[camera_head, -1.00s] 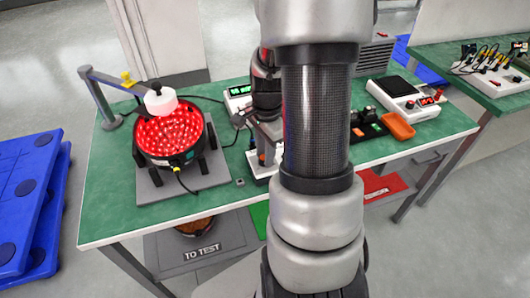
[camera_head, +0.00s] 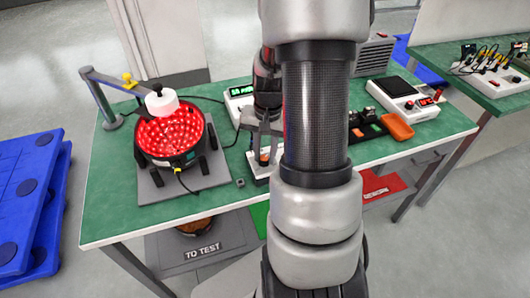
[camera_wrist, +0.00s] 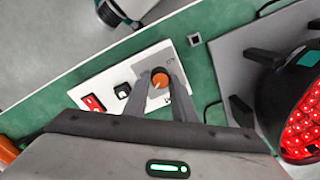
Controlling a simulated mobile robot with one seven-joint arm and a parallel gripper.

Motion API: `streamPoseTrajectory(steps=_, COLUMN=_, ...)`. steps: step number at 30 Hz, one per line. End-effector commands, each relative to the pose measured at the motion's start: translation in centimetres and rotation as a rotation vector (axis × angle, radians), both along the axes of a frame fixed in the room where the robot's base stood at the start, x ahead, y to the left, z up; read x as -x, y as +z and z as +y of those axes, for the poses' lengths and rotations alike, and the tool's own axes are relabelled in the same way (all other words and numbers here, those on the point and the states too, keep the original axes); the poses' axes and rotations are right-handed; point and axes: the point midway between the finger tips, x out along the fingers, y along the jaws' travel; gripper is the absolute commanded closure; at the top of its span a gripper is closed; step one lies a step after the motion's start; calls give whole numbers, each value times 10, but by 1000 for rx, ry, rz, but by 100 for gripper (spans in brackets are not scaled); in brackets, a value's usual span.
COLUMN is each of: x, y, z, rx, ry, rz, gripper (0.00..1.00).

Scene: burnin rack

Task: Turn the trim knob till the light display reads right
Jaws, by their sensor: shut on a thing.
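The trim knob is a small orange-topped knob (camera_wrist: 160,79) on a white control box (camera_wrist: 118,86). In the wrist view my gripper (camera_wrist: 160,84) has one finger on each side of it and is shut on it. In the head view the gripper (camera_head: 264,150) points down at the knob (camera_head: 264,158), partly hidden by my arm. The light is a round dark housing with glowing red LEDs (camera_head: 170,132), also at the right of the wrist view (camera_wrist: 304,130). A white meter with green digits (camera_head: 241,91) stands behind; its digits are too small to read.
The light sits on a grey plate (camera_head: 212,174), under a white-headed sensor on a jointed arm (camera_head: 160,100). The control box also carries a red switch (camera_wrist: 93,103). An orange tray (camera_head: 397,127) and a white device with red digits (camera_head: 405,95) stand right.

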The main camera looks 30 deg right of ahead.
Motion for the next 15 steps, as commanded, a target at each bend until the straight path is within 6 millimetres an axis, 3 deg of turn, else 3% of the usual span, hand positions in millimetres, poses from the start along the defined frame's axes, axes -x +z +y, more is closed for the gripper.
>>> streamPoseTrajectory(steps=15, x=-1, y=1, z=0, rx=1, ry=88, rz=-2, gripper=98)
